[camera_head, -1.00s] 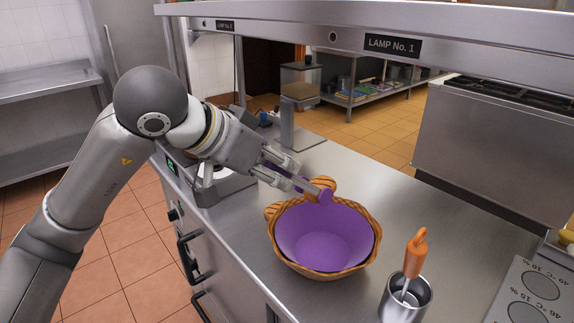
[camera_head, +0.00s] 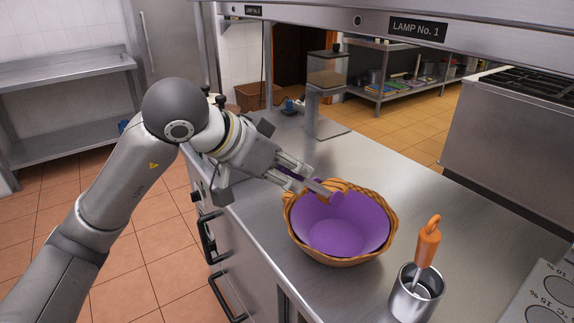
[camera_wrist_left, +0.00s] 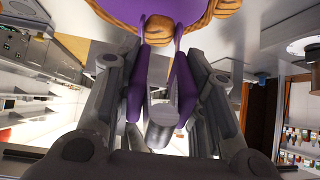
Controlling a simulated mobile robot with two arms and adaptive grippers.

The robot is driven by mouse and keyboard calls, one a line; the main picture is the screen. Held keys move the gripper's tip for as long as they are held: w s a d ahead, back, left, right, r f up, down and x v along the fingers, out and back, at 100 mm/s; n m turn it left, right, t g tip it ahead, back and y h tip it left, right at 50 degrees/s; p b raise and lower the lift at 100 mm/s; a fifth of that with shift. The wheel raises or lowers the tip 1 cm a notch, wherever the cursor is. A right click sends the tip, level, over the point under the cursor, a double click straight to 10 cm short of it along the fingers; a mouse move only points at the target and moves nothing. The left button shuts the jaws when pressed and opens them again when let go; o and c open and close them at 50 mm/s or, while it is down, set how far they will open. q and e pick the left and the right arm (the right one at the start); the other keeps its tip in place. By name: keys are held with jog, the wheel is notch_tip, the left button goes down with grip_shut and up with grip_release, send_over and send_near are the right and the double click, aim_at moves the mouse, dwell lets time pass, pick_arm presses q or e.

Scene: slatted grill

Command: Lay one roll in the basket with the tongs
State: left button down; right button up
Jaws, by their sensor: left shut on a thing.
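My left gripper (camera_head: 294,174) is shut on the purple tongs (camera_head: 333,196), which also show in the left wrist view (camera_wrist_left: 186,85). It holds them just behind the basket, with their tips at its far rim. The woven brown basket (camera_head: 388,243) has a purple lining and stands on the steel counter; its visible inside is empty. A rounded brown piece (camera_wrist_left: 158,29) shows between the tong tips in the wrist view. I cannot tell whether it is a roll or part of the basket's rim. My right gripper is not in view.
A metal cup (camera_head: 406,302) with an orange-handled utensil (camera_head: 428,240) stands at the right front. A dispenser-like stand (camera_head: 325,100) is at the back. The lamp shelf (camera_head: 330,22) spans above. The steel counter (camera_head: 440,195) is clear right of the basket.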

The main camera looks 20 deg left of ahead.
pick_arm(q)
notch_tip(320, 180, down, 7)
jog(key=b, duration=0.3)
jog(key=shift+b, duration=0.4)
dwell(0.3)
jog(key=shift+b, duration=0.3)
jog(key=shift+f, duration=0.1)
